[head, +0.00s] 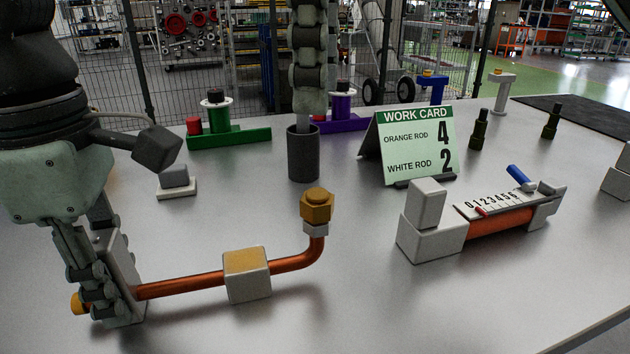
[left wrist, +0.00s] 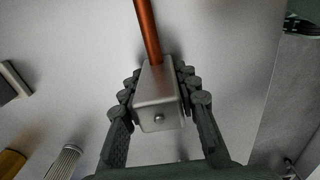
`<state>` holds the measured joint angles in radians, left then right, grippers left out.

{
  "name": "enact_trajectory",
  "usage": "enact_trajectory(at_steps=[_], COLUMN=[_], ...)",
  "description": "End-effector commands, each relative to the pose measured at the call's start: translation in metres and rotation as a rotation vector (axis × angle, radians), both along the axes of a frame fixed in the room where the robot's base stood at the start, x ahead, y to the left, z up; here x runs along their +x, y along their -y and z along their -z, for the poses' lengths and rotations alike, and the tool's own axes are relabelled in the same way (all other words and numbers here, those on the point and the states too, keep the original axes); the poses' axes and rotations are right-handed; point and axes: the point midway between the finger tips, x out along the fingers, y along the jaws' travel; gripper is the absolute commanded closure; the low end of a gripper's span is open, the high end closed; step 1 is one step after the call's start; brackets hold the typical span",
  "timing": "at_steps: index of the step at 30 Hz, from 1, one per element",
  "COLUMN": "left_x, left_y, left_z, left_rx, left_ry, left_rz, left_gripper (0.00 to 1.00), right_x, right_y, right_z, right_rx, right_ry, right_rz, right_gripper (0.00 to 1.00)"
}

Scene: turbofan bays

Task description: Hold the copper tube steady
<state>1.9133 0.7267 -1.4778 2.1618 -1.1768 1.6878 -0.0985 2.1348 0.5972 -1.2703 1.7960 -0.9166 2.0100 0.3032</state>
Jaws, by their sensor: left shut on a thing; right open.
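The copper tube (head: 190,285) runs across the front left of the table and bends upward at its right end to a brass hex nut (head: 317,206) on a grey collar. It passes through a pale block with a yellowish top (head: 248,275). My left gripper (head: 98,295) is shut on the grey end block (head: 125,290) at the tube's left end. In the left wrist view, its fingers (left wrist: 158,82) flank this metal block (left wrist: 157,95), and the tube (left wrist: 147,30) leaves its far end. My right gripper (head: 308,75) is edge-on above a dark cup (head: 303,160), open.
A work card (head: 415,145) reads orange rod 4, white rod 2. A gauge with an orange rod (head: 500,222) stands at right. Green (head: 230,137) and purple (head: 345,122) stands are behind. A small grey block (head: 176,185) sits near my left arm. The front middle is clear.

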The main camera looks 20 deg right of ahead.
Motion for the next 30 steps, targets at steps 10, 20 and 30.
enact_trajectory(at_steps=[10,20,30], left_x=[0.000,0.000,0.000], left_y=[0.000,0.000,0.000], left_z=[0.000,0.000,-0.001], left_rx=[-0.001,-0.001,-0.001], left_ry=[0.001,0.001,0.001], left_rz=[-0.001,-0.001,0.000], left_gripper=[1.00,1.00,1.00], right_x=[0.000,0.000,-0.001], right_y=[0.000,0.000,0.000], right_z=[-0.008,-0.013,0.021], right_rx=[0.000,0.000,0.004], right_ry=[0.000,0.000,-0.005], right_rz=[-0.890,-1.424,-1.495], right_gripper=[0.53,0.53,0.53])
